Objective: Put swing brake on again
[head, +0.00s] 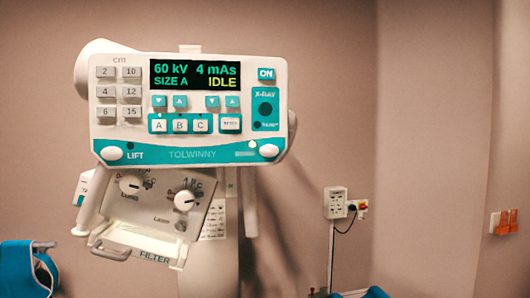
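A white X-ray unit's control panel (190,110) with a teal lower strip fills the upper left of the head view. A white oval knob (110,153) marked LIFT sits at its lower left corner, with a small dark green lamp beside it. A matching white oval knob (269,151) sits at the lower right corner, with a small pale lamp above left of it. The label beside this right knob is too faint to read, and I see no readable "swing" marking. My gripper is not in view.
The display (194,75) reads 60 kV, 4 mAs, SIZE A, IDLE. Below hang a dial box (150,205) with two knobs and a FILTER tray (140,250). A blue chair-like object (18,268) stands at lower left. A wall socket (336,203) is at right.

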